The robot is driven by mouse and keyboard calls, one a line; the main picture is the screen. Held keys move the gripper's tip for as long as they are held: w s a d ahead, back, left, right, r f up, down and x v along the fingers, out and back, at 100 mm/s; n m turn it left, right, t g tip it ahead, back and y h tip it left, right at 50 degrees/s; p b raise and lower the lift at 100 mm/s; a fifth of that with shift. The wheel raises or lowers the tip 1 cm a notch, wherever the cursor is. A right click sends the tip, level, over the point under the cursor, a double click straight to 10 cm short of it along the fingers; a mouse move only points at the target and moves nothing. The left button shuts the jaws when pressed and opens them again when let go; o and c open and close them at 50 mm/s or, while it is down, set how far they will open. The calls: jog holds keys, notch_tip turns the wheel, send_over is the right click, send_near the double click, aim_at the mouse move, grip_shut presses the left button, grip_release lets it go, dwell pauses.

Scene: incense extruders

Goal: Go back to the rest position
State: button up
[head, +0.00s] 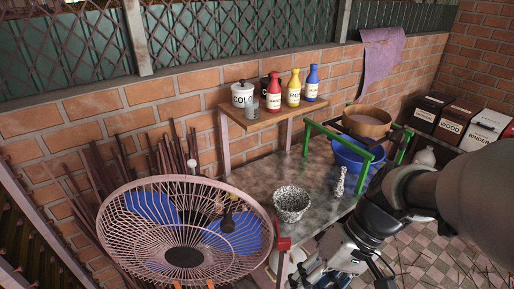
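My arm reaches in from the right edge in the head view and bends down toward the bottom centre. My gripper (314,270) is low in front of the grey table (250,180), near the table's front edge and right of the fan. Its fingers are small and partly lost among dark parts, so I cannot tell whether they are open. I see nothing clearly held in it. A white rounded thing (287,262) shows just left of it, partly hidden; I cannot tell whether they touch.
A large caged fan (184,257) stands front left. The table bears a speckled bowl (291,203), a blue basin (352,157) and a green frame (330,135). A shelf (240,122) holds bottles. Labelled bins (455,122) stand right. Tiled floor (440,245) shows lower right.

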jog(key=s+d+r+m+t+h, duration=0.1)
jog(key=s+d+r+t+h, duration=0.3)
jog(key=r+t, duration=0.3)
jog(key=shift+s+h, duration=0.2)
jog(key=shift+h, duration=0.7)
jog(key=shift+d, duration=0.1)
